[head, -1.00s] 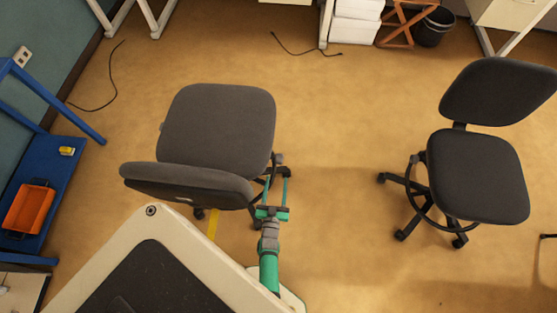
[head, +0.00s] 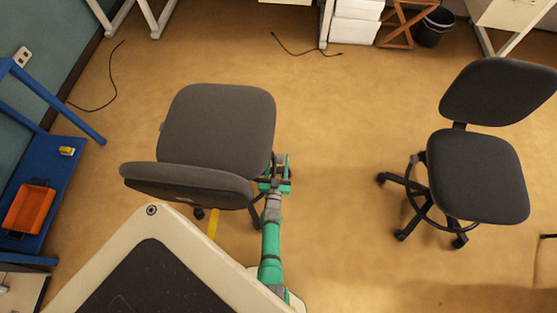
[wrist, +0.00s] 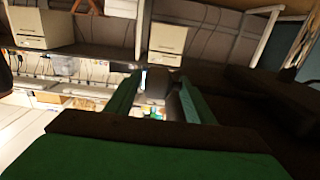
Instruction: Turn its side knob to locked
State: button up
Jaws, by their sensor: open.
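The grey office chair (head: 216,125) stands on the floor left of centre in the head view, its backrest towards me. Its side knob (head: 280,158) is a small dark grey piece at the right edge of the seat, partly hidden by my gripper. My gripper (head: 281,162) is open at that edge, its green fingers on either side of the knob. In the wrist view, my gripper (wrist: 158,76) has a dark piece (wrist: 157,84) between its fingers, probably the knob. Whether the fingers touch it, and which way the knob is set, I cannot tell.
A second dark chair (head: 478,175) stands to the right, with clear floor (head: 335,190) between. A blue bench (head: 55,180) with an orange tray (head: 30,208) is at the left. Black cables (head: 300,52) lie on the floor at the back.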

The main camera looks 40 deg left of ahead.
jog(key=shift+w+d, duration=0.1)
jog(key=c, duration=1)
jog(key=shift+d, duration=0.1)
jog(key=shift+c, duration=0.2)
jog(key=shift+w+h, duration=0.1)
jog(key=shift+h, duration=0.2)
jog(key=shift+w+d+g+h, duration=0.2)
jog(key=shift+g+h, duration=0.3)
jog(key=shift+g, duration=0.1)
jog(key=shift+a+g, duration=0.1)
jog(key=shift+g, duration=0.2)
jog(key=shift+d, duration=0.3)
jog(key=shift+a+g, duration=0.15)
jog(key=shift+g, duration=0.15)
jog(key=shift+s+a, duration=0.15)
jog(key=shift+s, duration=0.05)
